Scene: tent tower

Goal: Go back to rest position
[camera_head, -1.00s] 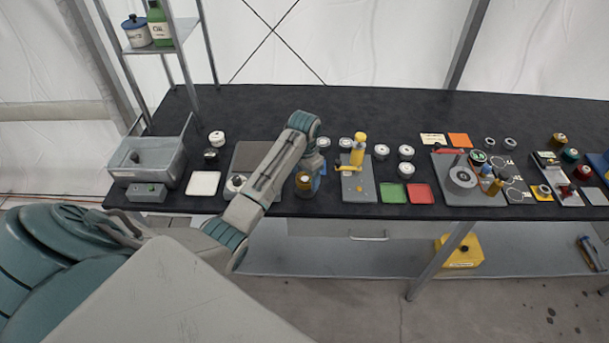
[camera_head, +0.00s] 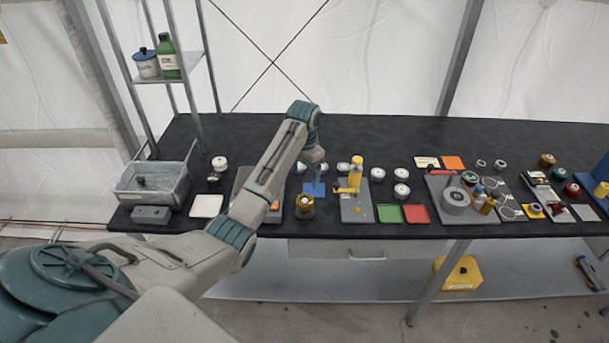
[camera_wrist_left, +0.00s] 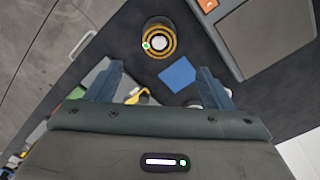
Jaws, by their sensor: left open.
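My left arm comes in from the left in the head view and reaches over the black workbench (camera_head: 400,140). My left gripper (camera_head: 317,174) points down above the bench, behind a dark canister with a brass top (camera_head: 304,206). In the left wrist view the two blue fingers of my left gripper (camera_wrist_left: 160,88) are spread apart with nothing between them. The canister (camera_wrist_left: 158,40) stands upright beyond the fingertips, apart from them. A flat blue card (camera_wrist_left: 177,73) lies on the bench near it. My right gripper is in neither view.
A grey bin (camera_head: 155,183) and a shelf rack (camera_head: 170,78) stand at the left. A yellow hand-pump fixture (camera_head: 355,178), green tray (camera_head: 389,213) and red tray (camera_head: 416,213) lie right of my gripper. The bench's back strip is clear.

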